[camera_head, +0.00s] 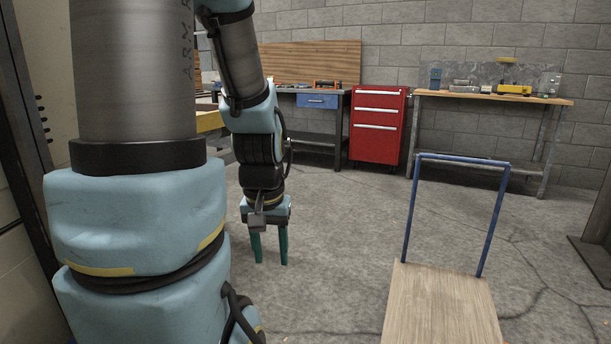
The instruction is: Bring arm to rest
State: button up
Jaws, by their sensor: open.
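My arm fills the left of the head view, with a large grey and light-blue link close to the camera. My gripper (270,250) hangs from its end, pointing down over bare concrete floor. Its two green fingers are apart, with only floor visible between them. It is open and empty, and nothing touches it.
A cart with a wooden deck (440,308) and a blue handle (462,159) stands at the lower right. A red drawer cabinet (377,125) and a workbench (490,95) with tools line the block wall. Another bench (317,100) stands behind my arm. The floor between is clear.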

notch_tip(320, 180, up, 20)
jog(key=p, duration=1.7)
jog(key=shift+f, duration=0.15)
